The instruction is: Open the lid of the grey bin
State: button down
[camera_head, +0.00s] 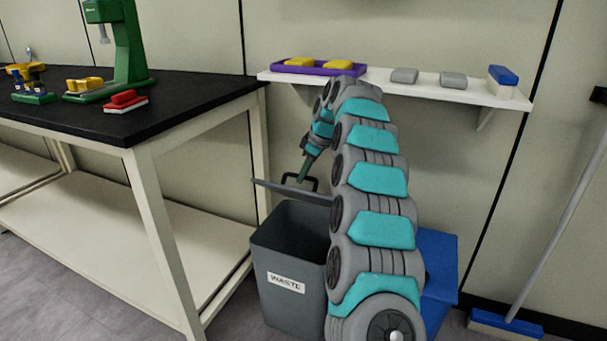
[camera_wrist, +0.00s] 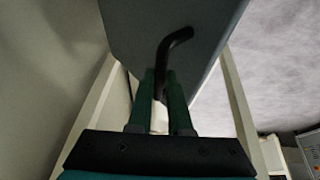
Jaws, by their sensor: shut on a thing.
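The grey bin (camera_head: 266,262) with a WASTE label stands on the floor beside the bench. Its dark inside shows at the top. Its grey lid (camera_head: 285,191) is raised off the rim and tilted, seen nearly edge-on. The black handle (camera_head: 315,181) stands up from the lid. My gripper (camera_head: 304,172) is shut on the handle. In the wrist view, my gripper's green fingers (camera_wrist: 161,92) close around the black handle (camera_wrist: 176,40), with the lid (camera_wrist: 135,25) filling the top. My arm hides the right side of the bin and lid.
A black-topped bench (camera_head: 190,98) is close on the left. A white wall shelf (camera_head: 425,91) with a purple tray (camera_head: 285,68) and several blocks hangs above. A blue box (camera_head: 440,265) stands right of the bin. A broom (camera_head: 512,322) leans farther right.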

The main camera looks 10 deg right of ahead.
jog(key=shift+d+f, duration=0.25)
jog(key=shift+d, duration=0.05)
jog(key=c, duration=1.1)
grip_release()
jog(key=shift+d, duration=0.1)
jog(key=shift+o, duration=1.3)
jog(key=shift+r, duration=0.1)
jog(key=shift+a, duration=0.2)
jog(key=shift+s+d+r, duration=0.25)
jog(key=shift+d+r, duration=0.1)
jog(key=shift+r, duration=0.2)
jog(key=s+d, duration=0.3)
jog(key=s+d+b, duration=0.1)
jog(key=s+d, duration=0.3)
jog(key=shift+s+d+f, duration=0.1)
jog(key=shift+s, duration=0.15)
jog(key=shift+s+d, duration=0.45)
jog(key=shift+d, duration=0.05)
jog(key=shift+c, duration=0.4)
